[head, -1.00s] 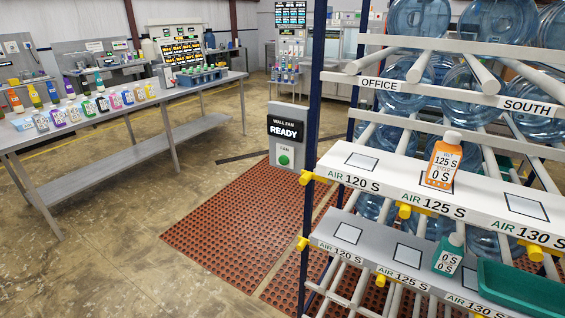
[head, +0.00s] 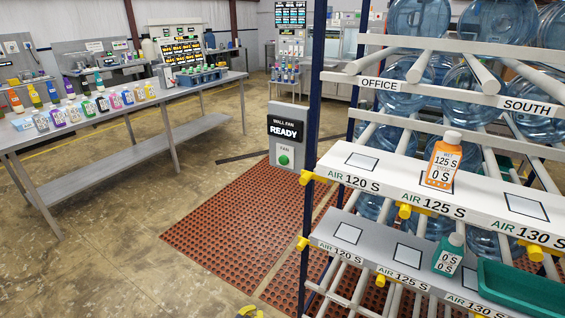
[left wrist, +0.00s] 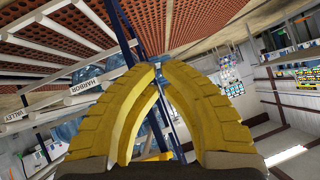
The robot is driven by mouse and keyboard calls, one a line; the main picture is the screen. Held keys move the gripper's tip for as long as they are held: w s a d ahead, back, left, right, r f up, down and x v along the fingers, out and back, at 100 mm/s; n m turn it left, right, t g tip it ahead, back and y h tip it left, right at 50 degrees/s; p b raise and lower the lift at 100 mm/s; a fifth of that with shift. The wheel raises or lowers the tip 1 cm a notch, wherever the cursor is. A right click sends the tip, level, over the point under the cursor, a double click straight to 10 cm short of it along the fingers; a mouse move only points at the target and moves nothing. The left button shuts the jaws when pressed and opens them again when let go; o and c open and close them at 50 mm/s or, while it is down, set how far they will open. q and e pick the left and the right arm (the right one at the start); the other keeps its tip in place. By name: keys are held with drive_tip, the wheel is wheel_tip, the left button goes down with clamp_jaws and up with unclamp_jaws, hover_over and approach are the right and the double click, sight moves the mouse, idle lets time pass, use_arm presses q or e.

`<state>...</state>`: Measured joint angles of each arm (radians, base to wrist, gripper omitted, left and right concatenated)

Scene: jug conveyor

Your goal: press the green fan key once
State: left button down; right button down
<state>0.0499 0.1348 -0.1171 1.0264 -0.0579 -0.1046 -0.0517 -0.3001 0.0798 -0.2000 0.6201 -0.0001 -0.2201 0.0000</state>
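The green fan key (head: 283,160) sits on a grey wall-fan panel marked FAN, under a black display (head: 286,130) that reads WALL FAN READY. The panel is fixed beside the blue rack post. The yellow fingertips of my left gripper (head: 250,312) just show at the bottom edge of the head view, well below and apart from the key. In the left wrist view the two yellow fingers (left wrist: 160,67) curve together with their tips meeting and nothing held between them. The key cannot be made out in the left wrist view. My right gripper is not in view.
A rack (head: 330,175) with shelves marked AIR stands at the right, holding an orange bottle (head: 443,160), a teal bottle (head: 448,255) and large blue jugs. A long bench (head: 120,120) with several bottles stands at the left. Floor before the panel is clear, with red mats (head: 230,230).

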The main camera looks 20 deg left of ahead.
use_arm(q)
drive_tip(key=w+r+t, duration=0.4)
drive_tip(key=w+r, duration=0.6)
drive_tip(key=r, duration=0.5)
drive_tip(key=m+t+h, duration=0.3)
drive_tip(key=m+t, duration=0.2)
drive_tip(key=t, duration=0.5)
approach(283, 161)
drive_tip(key=s+a+r, duration=0.3)
drive_tip(key=s+r, duration=0.1)
drive_tip(key=r, duration=0.3)
drive_tip(key=shift+s+d+r+h, duration=0.25)
drive_tip(key=shift+d+r+h, duration=0.1)
drive_tip(key=shift+h, duration=0.15)
drive_tip(key=shift+w, duration=0.15)
drive_tip(key=w+d, duration=0.2)
drive_tip(key=w, duration=0.6)
drive_tip(key=shift+w, duration=0.15)
